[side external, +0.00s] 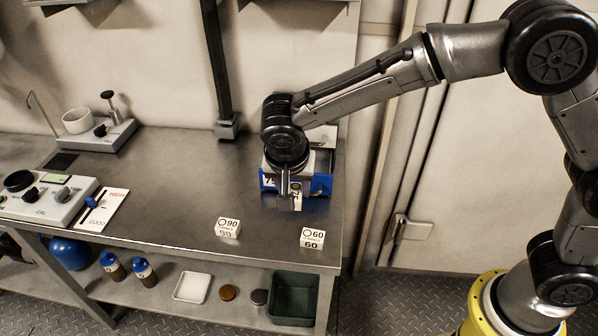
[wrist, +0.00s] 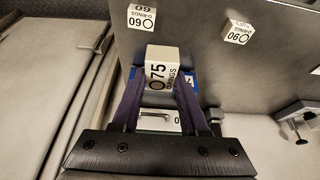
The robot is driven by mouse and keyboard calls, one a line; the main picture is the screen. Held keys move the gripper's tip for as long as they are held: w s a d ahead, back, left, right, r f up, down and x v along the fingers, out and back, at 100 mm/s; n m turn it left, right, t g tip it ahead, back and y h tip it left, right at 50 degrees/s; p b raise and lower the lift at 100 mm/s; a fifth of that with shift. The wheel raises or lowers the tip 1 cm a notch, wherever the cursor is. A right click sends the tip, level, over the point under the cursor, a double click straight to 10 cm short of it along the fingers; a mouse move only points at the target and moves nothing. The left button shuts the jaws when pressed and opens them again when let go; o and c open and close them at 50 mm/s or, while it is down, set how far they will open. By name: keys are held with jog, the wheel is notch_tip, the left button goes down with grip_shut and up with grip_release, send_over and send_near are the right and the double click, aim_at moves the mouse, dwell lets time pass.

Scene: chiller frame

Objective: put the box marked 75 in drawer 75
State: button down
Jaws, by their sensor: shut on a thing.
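The white box marked 75 (wrist: 161,64) is between the two fingers of my gripper (wrist: 158,88) in the wrist view. My gripper is shut on it. In the side external view the box (side external: 297,198) shows low beside a finger of my gripper (side external: 286,187), in front of a blue drawer unit (side external: 323,183). The blue unit (wrist: 191,75) shows only in part in the wrist view, with a partly hidden label. A white drawer front with a handle (wrist: 155,116) shows between the fingers. My wrist hides much of the unit, so I cannot tell which drawer is open.
A box marked 90 (side external: 228,228) and a box marked 60 (side external: 312,237) stand near the bench's front edge. A gauge panel (side external: 45,195) and a small stand with a white cup (side external: 95,130) are at left. The middle of the bench (side external: 165,180) is clear.

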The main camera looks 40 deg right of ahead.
jog(key=w+a+f, duration=0.3)
jog(key=a+f, duration=0.1)
jog(key=a, duration=0.3)
jog(key=w+d+f+t+h, duration=0.1)
jog(key=w+d, duration=0.4)
jog(key=w+d+f+t+h, duration=0.1)
jog(key=w+d+f, duration=0.1)
jog(key=w+d, duration=0.3)
jog(key=w+d+f, duration=0.1)
jog(key=w+d, duration=0.4)
jog(key=shift+d+f+t+h, duration=0.15)
jog(key=shift+d+t+h, duration=0.25)
jog(key=f, duration=0.2)
jog(key=d+f, duration=0.1)
jog(key=shift+w+f, duration=0.4)
jog(key=shift+r, duration=0.3)
jog(key=g+y, duration=0.2)
jog(key=shift+w+r+g+y, duration=0.1)
jog(key=shift+g+y, duration=0.3)
jog(key=shift+f, duration=0.8)
